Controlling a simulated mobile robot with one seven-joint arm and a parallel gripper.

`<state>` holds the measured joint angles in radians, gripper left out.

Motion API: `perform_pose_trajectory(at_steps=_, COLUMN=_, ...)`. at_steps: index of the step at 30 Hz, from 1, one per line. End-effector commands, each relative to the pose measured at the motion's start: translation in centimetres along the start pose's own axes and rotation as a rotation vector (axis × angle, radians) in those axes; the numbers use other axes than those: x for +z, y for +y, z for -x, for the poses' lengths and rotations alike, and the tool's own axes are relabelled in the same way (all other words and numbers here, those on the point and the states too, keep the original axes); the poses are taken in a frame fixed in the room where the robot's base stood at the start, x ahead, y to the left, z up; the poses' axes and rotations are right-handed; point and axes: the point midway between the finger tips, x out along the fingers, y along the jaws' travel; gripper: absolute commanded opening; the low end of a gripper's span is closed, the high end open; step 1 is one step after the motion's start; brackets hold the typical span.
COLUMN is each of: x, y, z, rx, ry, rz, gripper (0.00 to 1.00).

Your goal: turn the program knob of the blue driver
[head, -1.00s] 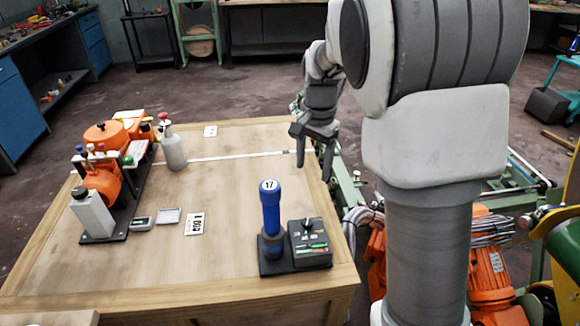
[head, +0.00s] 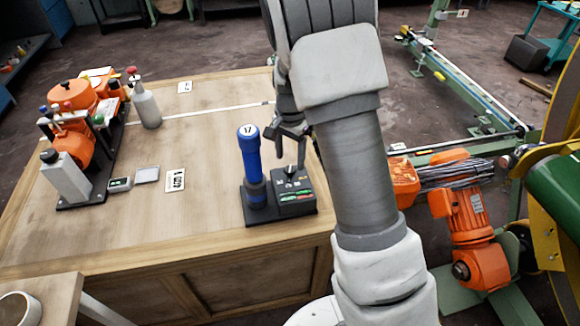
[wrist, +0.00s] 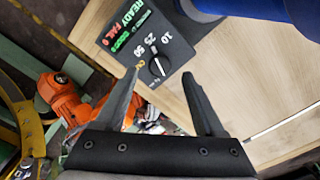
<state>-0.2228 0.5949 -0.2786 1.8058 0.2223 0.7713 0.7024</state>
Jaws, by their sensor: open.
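The blue driver (head: 251,160), labelled 17, stands upright in a dark base on the wooden table's near right part. Beside it on the right is its dark control box (head: 294,197). In the wrist view the box's black program knob (wrist: 158,66) has a white pointer line, with 10, 25 and 50 marked around it. My gripper (head: 287,132) is open and empty just above the control box. In the wrist view its two fingers (wrist: 161,80) spread on either side below the knob, apart from it as far as I can tell.
An orange device (head: 85,135) on a dark plate and a grey bottle (head: 146,104) stand at the table's left. A label card (head: 175,181) lies mid-table. Orange motors (head: 470,225) and green framing stand off the table's right side. The table's middle is largely clear.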

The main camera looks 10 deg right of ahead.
Motion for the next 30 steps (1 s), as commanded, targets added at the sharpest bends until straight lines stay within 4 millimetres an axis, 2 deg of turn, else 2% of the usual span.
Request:
perform_pose_trajectory(at_steps=1, x=0.0, y=0.1, z=-1.1, rx=0.003, ry=-0.003, rz=-0.001, gripper=0.71)
perform_pose_trajectory(at_steps=6, x=0.0, y=0.0, z=-2.9, rx=0.001, ry=-0.002, rz=-0.001, gripper=0.71)
perform_pose_trajectory(at_steps=18, x=0.0, y=0.0, z=-3.4, rx=-0.001, ry=0.000, rz=0.000, gripper=0.69)
perform_pose_trajectory(at_steps=30, x=0.0, y=0.0, z=-3.4, rx=0.000, ry=0.000, rz=0.000, gripper=0.00)
